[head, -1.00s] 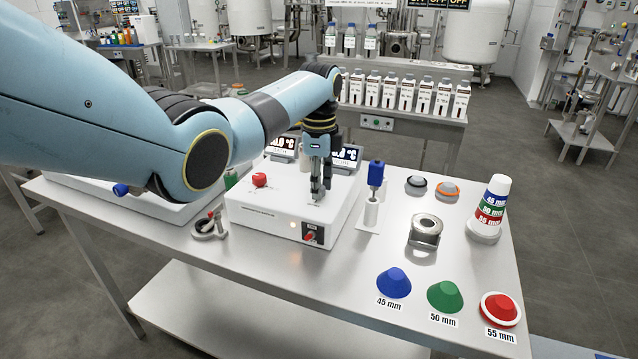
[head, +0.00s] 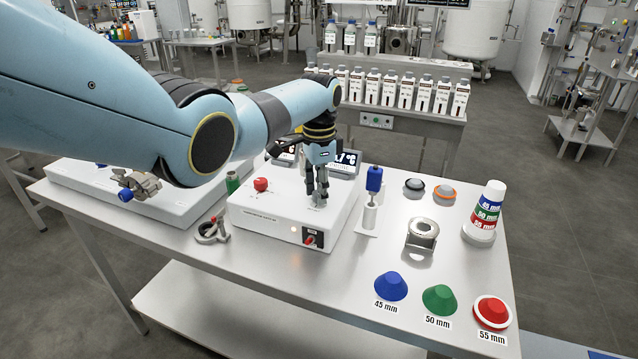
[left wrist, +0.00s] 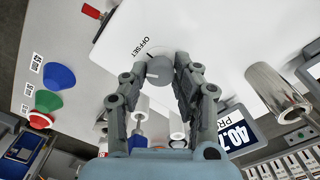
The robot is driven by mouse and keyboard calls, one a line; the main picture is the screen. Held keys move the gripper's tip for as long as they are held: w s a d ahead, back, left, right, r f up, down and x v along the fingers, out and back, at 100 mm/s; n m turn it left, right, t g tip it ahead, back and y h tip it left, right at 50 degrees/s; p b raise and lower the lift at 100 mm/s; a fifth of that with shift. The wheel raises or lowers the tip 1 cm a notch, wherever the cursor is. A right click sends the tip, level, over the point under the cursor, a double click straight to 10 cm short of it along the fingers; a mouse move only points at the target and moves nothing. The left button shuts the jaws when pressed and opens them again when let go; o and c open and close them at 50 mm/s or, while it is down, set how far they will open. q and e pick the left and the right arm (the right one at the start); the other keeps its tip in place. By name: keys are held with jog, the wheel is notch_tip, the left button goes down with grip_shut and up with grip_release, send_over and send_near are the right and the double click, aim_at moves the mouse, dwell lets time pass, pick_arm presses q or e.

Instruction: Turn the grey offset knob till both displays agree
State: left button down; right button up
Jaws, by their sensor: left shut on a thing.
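The grey offset knob (left wrist: 160,70) shows in the left wrist view beside the word OFFSET, on top of a white box (head: 265,222). My left gripper (head: 317,200) points down onto this box in the head view. In the left wrist view its fingertips (left wrist: 158,76) are closed on both sides of the knob. One display (head: 346,160) stands behind the box, partly covered by the gripper. It shows tilted in the left wrist view (left wrist: 236,133), reading about 40, last digit unclear. The other display (head: 287,158) is mostly hidden by my arm. My right gripper is out of view.
The box carries a red button (head: 261,184) and a red switch (head: 310,239). A blue-handled tool (head: 374,180) in a white stand is close at its right. Blue (head: 391,286), green (head: 440,298) and red (head: 492,311) cones lie front right.

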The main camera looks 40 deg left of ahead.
pick_arm(q)
jog(key=n+p, duration=0.1)
jog(key=n, duration=0.3)
jog(key=shift+r+n, duration=0.1)
jog(key=shift+n, duration=0.2)
jog(key=n+p, duration=0.1)
jog(key=n, duration=0.4)
dwell(0.5)
jog(key=c, duration=1)
grip_release()
notch_tip(320, 180, up, 12)
